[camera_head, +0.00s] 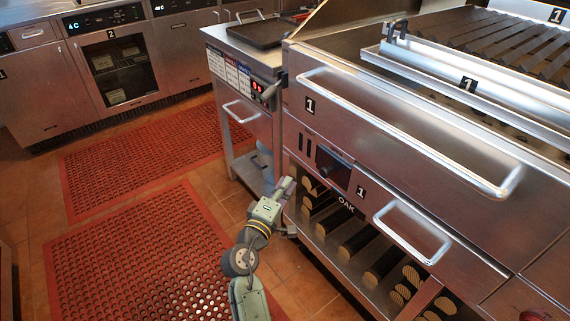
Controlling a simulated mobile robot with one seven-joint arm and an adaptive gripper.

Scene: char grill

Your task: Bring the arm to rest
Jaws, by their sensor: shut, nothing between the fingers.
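My arm (240,262) rises from the bottom of the head camera view, olive-green with a yellow band near the wrist. My gripper (285,187) is at its far end, by the lower left front corner of the char grill (340,105). It is shut and I see nothing held in it. The fingertips are small here, and I cannot tell whether they touch the grill's front.
An open shelf (345,270) labelled OAK holds several logs under the grill. Handles (410,135) stick out from its front. A side cart (245,115) carries a dark tray (262,32). Red perforated mats (140,255) cover the floor left of my arm. Steel cabinets stand behind.

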